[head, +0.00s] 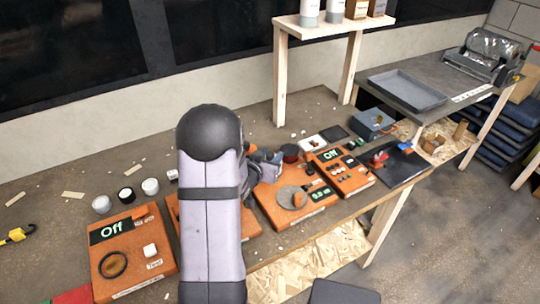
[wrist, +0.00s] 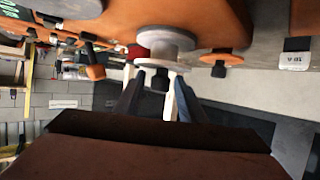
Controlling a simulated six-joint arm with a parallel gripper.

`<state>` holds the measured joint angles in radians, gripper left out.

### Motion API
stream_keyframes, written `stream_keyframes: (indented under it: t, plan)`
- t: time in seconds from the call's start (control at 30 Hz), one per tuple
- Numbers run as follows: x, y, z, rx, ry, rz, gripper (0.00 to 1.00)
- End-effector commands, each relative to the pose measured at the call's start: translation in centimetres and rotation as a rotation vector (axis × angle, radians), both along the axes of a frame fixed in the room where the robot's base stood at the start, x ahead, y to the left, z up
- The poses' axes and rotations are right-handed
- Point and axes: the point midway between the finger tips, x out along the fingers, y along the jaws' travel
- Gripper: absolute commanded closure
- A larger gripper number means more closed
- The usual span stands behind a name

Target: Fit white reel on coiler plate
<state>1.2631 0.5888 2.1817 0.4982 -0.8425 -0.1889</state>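A grey round plate (head: 287,194) lies on an orange unit (head: 312,206) right of my arm, with a small orange-brown round piece on it. Two white round pieces, reel-like at this size, stand at the back left, one (head: 102,204) on each side of a black one (head: 126,195); the other white one (head: 150,186) is nearer my arm. My gripper (head: 268,165) is just behind and left of the plate. In the wrist view its fingers (wrist: 160,86) are apart, with a pale round piece (wrist: 166,38) beyond the tips; I cannot tell whether that is a reel or plate.
An orange unit (head: 116,240) marked "Off" carries a black ring and a white block. Another lit unit (head: 340,176) stands right of the plate. A grey tray (head: 407,90) sits farther back right. My arm hides part of the middle units.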

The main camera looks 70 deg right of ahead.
Motion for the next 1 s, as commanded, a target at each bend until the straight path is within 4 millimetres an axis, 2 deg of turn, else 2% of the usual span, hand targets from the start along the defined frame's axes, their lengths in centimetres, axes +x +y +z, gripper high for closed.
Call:
stream_keyframes:
  t: [0.47, 1.0]
  plan:
    - [0.1, 0.6, 0.3, -0.001, 0.000, 0.001, 0.57]
    - [0.6, 6.1, 2.6, -0.001, -0.001, 0.002, 0.57]
